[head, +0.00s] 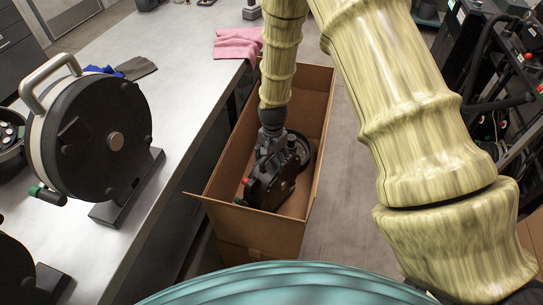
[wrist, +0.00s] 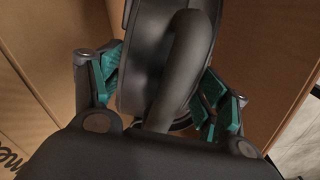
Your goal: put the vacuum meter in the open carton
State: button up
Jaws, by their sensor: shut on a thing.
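The open carton (head: 246,226) stands on the floor beside the workbench, in the middle of the head view. My gripper (head: 270,152) reaches down into it. The dark vacuum meter (head: 268,190) is inside the carton walls, below my gripper, with a small red knob at its left. In the wrist view my gripper (wrist: 163,88) has its teal-padded fingers on both sides of the meter's thick curved handle (wrist: 188,60), shut on it. The carton's brown walls (wrist: 268,50) show on both sides. Whether the meter touches the carton floor is hidden.
The grey workbench (head: 185,115) runs along the left. Dark machinery (head: 500,90) stands at the right. Bare floor (head: 345,180) lies right of the carton.

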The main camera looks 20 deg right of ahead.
jog(key=o, duration=2.1)
jog(key=shift+r, duration=0.1)
jog(key=shift+r+b, duration=1.05)
jog(key=shift+r, duration=4.9)
